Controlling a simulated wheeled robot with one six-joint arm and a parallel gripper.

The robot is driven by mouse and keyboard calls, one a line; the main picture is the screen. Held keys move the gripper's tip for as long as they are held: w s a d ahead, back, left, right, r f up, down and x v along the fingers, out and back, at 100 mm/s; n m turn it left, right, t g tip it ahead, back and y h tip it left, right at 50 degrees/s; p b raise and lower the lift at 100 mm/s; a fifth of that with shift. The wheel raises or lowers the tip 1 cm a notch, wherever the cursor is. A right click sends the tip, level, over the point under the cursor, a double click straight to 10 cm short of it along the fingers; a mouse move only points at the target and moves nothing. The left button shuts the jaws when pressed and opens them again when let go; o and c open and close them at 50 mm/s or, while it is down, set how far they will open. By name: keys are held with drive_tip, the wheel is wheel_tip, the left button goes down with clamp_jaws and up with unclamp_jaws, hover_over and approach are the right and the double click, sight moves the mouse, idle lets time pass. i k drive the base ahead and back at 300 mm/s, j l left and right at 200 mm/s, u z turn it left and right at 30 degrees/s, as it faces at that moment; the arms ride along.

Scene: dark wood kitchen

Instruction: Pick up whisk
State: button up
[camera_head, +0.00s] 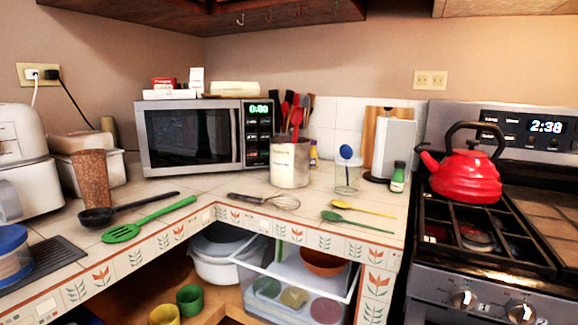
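The whisk (266,200) lies on the tiled counter in front of the white utensil crock. Its dark handle points left and its wire head points right, close to the counter's front edge. My gripper is not visible in this view.
A crock (290,164) with several utensils stands behind the whisk. A clear glass (347,176), a green spoon (356,222) and a yellow spoon (362,208) are to its right. A green slotted spatula (148,219) and black ladle (128,207) lie left. A red kettle (466,176) sits on the stove.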

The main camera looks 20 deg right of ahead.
sight(235, 196)
drive_tip(key=i+j+u, duration=0.1)
drive_tip(key=i, duration=0.6)
drive_tip(key=i+j, duration=0.25)
drive_tip(key=i, duration=0.45)
drive_tip(key=u, duration=0.05)
